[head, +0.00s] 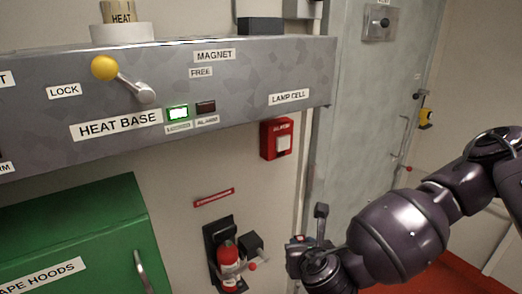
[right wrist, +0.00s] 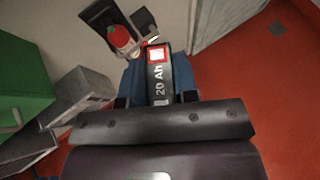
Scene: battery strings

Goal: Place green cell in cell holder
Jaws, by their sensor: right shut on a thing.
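My right gripper (head: 312,246) is at the lower middle of the head view, in front of the wall and right of the fire extinguisher. It is shut on a dark cell, whose narrow dark end (head: 321,211) sticks up in the head view. In the right wrist view this cell (right wrist: 159,84) reads "20 Ah" and has a red and white square at its far end. My left gripper is not in view.
The grey shelf front (head: 240,75) carries a yellow-knobbed lever (head: 105,68) and a lit green indicator (head: 178,113). A red alarm box (head: 276,139) and a fire extinguisher (head: 229,262) are on the wall below. A green cabinet (head: 75,225) is lower left, a grey door (head: 372,100) right.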

